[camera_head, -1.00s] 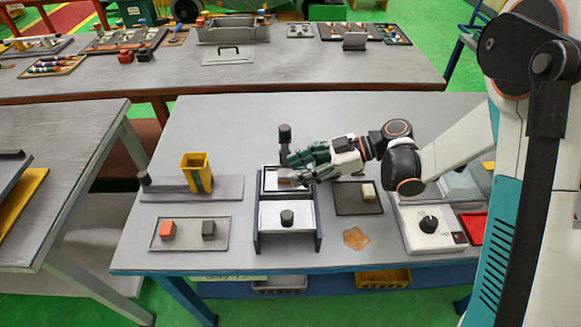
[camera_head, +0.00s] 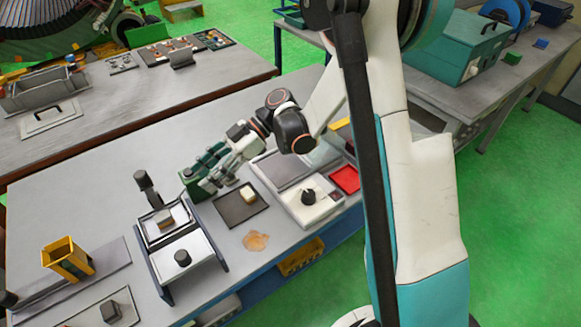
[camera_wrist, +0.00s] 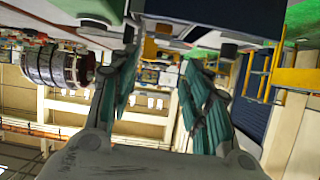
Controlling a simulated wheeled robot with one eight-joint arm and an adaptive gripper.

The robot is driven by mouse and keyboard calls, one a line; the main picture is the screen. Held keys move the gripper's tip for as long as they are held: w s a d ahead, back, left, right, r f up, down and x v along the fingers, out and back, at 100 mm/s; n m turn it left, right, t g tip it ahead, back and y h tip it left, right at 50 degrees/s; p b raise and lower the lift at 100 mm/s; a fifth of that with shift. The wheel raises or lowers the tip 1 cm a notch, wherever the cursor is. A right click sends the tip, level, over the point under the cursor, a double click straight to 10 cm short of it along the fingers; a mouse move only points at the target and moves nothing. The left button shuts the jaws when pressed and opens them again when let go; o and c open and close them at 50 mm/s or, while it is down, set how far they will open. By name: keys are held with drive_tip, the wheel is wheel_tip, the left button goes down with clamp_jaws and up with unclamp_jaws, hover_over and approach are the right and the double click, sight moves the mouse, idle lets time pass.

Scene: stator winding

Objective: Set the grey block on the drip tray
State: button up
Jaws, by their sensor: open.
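A dark grey block (camera_head: 112,313) sits on a shallow grey tray (camera_head: 76,322) at the lower left of the head view, cut by the lower edge. My gripper (camera_head: 197,182) is open over the bench, well apart from this block, between a blue-sided fixture (camera_head: 145,262) and a dark flat tray (camera_head: 228,215). The wrist view shows both green fingers (camera_wrist: 165,97) spread, with nothing between them. The dark tray bears a cream block (camera_head: 248,195). I cannot tell for sure which tray is the drip tray.
The fixture has an upright black-knobbed lever (camera_head: 147,188), a tan block (camera_head: 165,219) and a white plate with a black knob. An orange spill (camera_head: 256,241) lies before the dark tray. A yellow holder (camera_head: 68,259) stands left; a dial box (camera_head: 308,205) and red tray (camera_head: 345,179) right.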

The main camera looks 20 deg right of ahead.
drive_tip(key=s+d+r+m+t+h, duration=0.5)
drive_tip(key=s+d+m+h, duration=0.1)
drive_tip(key=s+d+m, duration=0.2)
drive_tip(key=s+d+r+m+t+h, duration=0.4)
drive_tip(key=s+d+r+m+h, duration=0.2)
drive_tip(key=s+d+m, duration=0.3)
drive_tip(key=shift+d+m+t+h, duration=0.3)
drive_tip(key=shift+d+m+t, duration=0.15)
drive_tip(key=shift+m, duration=0.75)
drive_tip(key=shift+s+d, duration=0.15)
drive_tip(key=shift+s, duration=0.05)
drive_tip(key=c, duration=0.4)
drive_tip(key=shift+o, duration=0.2)
drive_tip(key=shift+d, duration=0.1)
